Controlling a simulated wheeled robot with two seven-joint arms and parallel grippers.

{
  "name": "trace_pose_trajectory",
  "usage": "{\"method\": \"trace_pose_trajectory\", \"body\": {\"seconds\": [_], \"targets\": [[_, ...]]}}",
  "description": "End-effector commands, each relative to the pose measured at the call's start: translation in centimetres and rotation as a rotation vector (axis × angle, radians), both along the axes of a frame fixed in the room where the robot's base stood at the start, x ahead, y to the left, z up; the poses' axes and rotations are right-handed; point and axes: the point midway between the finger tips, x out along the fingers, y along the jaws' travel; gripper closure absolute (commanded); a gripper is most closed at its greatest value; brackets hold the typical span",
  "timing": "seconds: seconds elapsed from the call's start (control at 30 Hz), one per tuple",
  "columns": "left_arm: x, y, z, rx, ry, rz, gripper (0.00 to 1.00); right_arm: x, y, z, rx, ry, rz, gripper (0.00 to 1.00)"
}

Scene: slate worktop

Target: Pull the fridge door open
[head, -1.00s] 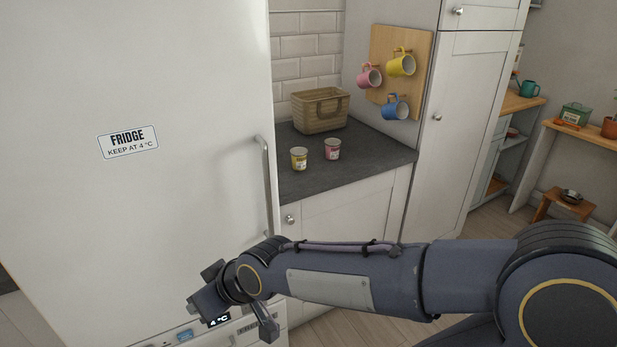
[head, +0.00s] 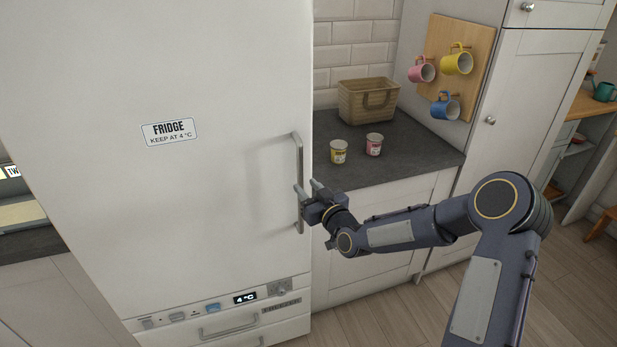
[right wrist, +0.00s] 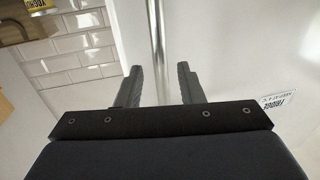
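The white fridge door (head: 230,80) fills the left half of the head view and looks shut, with a "FRIDGE" label (head: 170,132) on it. Its upright metal handle (head: 299,152) is near the door's right edge. My right gripper (head: 307,190) is at the lower part of this handle. In the right wrist view the handle bar (right wrist: 156,35) runs between the two fingers of my right gripper (right wrist: 160,68), with a gap showing on each side. The fingers are open around the bar. My left gripper is not in view.
A freezer drawer (head: 230,326) and a control panel reading 4 °C are below the door. To the right, a slate worktop (head: 425,152) bears a wicker basket (head: 367,100) and two small tubs. Mugs hang on a wooden board (head: 482,45). Wooden floor is open at lower right.

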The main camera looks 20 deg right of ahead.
Motion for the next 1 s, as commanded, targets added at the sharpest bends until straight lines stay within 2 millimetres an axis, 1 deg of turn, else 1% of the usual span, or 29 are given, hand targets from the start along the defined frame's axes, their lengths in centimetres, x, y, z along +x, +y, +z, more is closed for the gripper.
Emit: {"method": "trace_pose_trajectory", "body": {"seconds": [0.03,0.1,0.2,0.3,0.6,0.63,0.8,0.9,1.0], "targets": [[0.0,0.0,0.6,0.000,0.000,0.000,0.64,0.9,0.3,0.3,0.003,0.001,0.001,0.66],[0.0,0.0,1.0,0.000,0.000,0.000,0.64,2.0,0.5,0.2,0.003,0.002,0.000,0.66],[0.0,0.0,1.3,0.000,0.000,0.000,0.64,3.2,0.8,0.2,0.001,0.002,0.000,0.66],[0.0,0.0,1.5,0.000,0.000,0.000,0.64,3.9,1.0,0.1,0.001,0.002,0.000,0.66],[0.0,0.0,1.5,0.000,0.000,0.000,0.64,4.2,1.0,0.0,0.000,0.002,0.000,0.66],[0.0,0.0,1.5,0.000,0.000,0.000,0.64,4.2,1.0,0.0,0.000,0.002,0.000,0.67],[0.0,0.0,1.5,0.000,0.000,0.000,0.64,4.2,1.0,0.0,0.000,0.002,0.000,0.89],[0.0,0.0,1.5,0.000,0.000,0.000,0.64,4.2,1.0,0.0,0.000,0.002,0.000,1.00],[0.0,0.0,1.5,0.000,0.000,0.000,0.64,4.2,1.0,0.0,-0.001,0.003,0.000,1.00]]}}
